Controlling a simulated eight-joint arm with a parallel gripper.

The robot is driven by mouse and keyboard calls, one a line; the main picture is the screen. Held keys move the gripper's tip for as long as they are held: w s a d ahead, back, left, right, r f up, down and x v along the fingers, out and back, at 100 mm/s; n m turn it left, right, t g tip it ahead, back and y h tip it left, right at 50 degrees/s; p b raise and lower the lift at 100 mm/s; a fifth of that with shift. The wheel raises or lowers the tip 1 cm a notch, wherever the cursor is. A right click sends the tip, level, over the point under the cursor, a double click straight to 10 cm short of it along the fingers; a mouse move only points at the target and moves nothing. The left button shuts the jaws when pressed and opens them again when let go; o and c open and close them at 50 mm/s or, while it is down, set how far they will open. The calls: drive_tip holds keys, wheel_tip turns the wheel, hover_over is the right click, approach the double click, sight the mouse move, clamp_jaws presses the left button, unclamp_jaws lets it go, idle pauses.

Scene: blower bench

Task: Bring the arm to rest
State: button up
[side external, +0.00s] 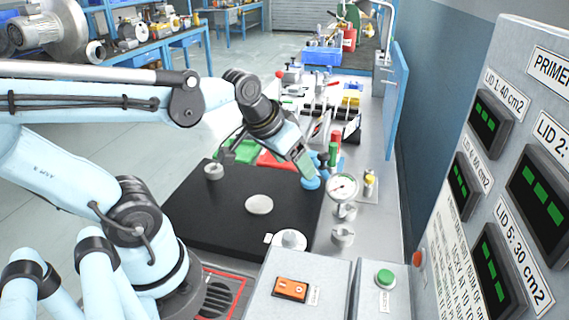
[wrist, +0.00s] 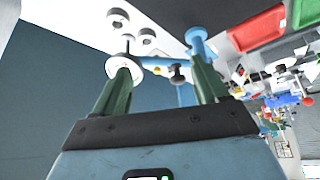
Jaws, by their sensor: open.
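My gripper (side external: 306,170) hangs over the far right part of the black board (side external: 205,222) in the side external view, close to a blue fitting (side external: 311,183). In the wrist view its two green fingers (wrist: 162,70) stand apart with nothing clearly held between them. A blue pipe (wrist: 155,61) shows in the gap beyond the fingers, and a white round part (wrist: 150,66) is partly hidden behind the left fingertip. I cannot tell whether a finger touches either.
A pale disc (side external: 259,204) and a small grey cylinder (side external: 214,171) are on the board. A dial gauge (side external: 342,187) stands right of the gripper. Red and green trays (side external: 276,160) lie behind. A grey box with an orange switch (side external: 291,289) stands in front.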

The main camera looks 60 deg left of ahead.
drive_tip(key=d, duration=0.1)
drive_tip(key=d+m, duration=0.1)
drive_tip(key=d, duration=0.1)
drive_tip(key=d+m+t, duration=0.1)
drive_tip(key=shift+s+d+f+h, duration=0.2)
drive_tip(key=shift+s+f+h, duration=0.1)
drive_tip(key=shift+h, duration=0.1)
drive_tip(key=shift+o, duration=1.1)
drive_tip(key=shift+r, duration=0.1)
drive_tip(key=shift+o, duration=1.4)
wheel_tip(320, 180, up, 4)
drive_tip(key=n+g, duration=0.3)
drive_tip(key=shift+s+r+n, duration=0.1)
drive_tip(key=shift+r+n, duration=0.15)
drive_tip(key=shift+n, duration=0.05)
wheel_tip(320, 180, up, 6)
drive_tip(key=s+r+n+g, duration=0.1)
drive_tip(key=s+n+g, duration=0.1)
drive_tip(key=n+g, duration=0.25)
wheel_tip(320, 180, down, 10)
drive_tip(key=shift+f+n, duration=0.15)
drive_tip(key=shift+n, duration=0.2)
drive_tip(key=shift+s+t, duration=0.1)
drive_tip(key=shift+t, duration=0.15)
